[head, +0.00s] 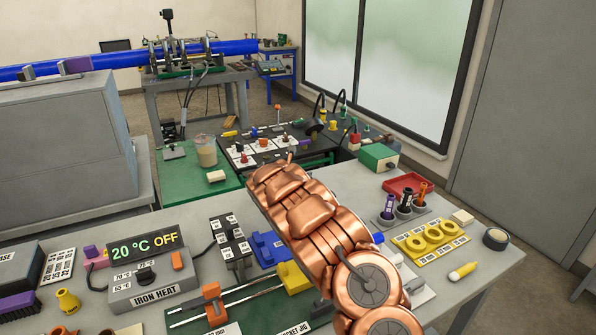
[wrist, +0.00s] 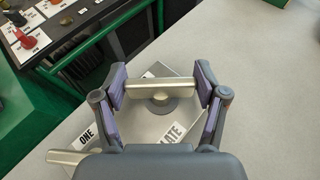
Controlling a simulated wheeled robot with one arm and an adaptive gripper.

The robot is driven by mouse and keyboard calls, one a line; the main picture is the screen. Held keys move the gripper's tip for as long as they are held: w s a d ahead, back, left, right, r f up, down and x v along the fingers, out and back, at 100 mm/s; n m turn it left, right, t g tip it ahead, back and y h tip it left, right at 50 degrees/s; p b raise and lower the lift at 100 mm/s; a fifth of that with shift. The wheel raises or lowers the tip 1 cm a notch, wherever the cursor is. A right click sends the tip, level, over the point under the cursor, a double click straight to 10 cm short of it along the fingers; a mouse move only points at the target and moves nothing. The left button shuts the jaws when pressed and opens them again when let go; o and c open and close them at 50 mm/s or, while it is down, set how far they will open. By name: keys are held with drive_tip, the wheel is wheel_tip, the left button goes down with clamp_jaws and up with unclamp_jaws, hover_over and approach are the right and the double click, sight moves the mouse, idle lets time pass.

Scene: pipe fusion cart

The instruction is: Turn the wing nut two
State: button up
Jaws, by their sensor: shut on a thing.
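In the wrist view my gripper (wrist: 160,86) has its purple-padded fingers at the two ends of a pale metal wing nut (wrist: 145,90). It is shut on this nut, which lies crosswise in the picture above a round base on a light plate (wrist: 142,122). A label behind it is mostly hidden, so I cannot read a number there. A second pale wing nut (wrist: 78,158) is at the lower left beside a label reading ONE (wrist: 87,137), partly hidden by my gripper. In the head view my copper-coloured arm hides the gripper and the nuts.
Left of the plate, a dark panel with a red knob (wrist: 29,42) sits over a green surface. The grey tabletop (wrist: 270,90) to the right is clear.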

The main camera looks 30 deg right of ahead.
drive_tip(key=shift+r, duration=0.1)
idle(0.3)
drive_tip(key=o, duration=0.9)
drive_tip(key=shift+v, duration=6)
drive_tip(key=shift+w, duration=0.1)
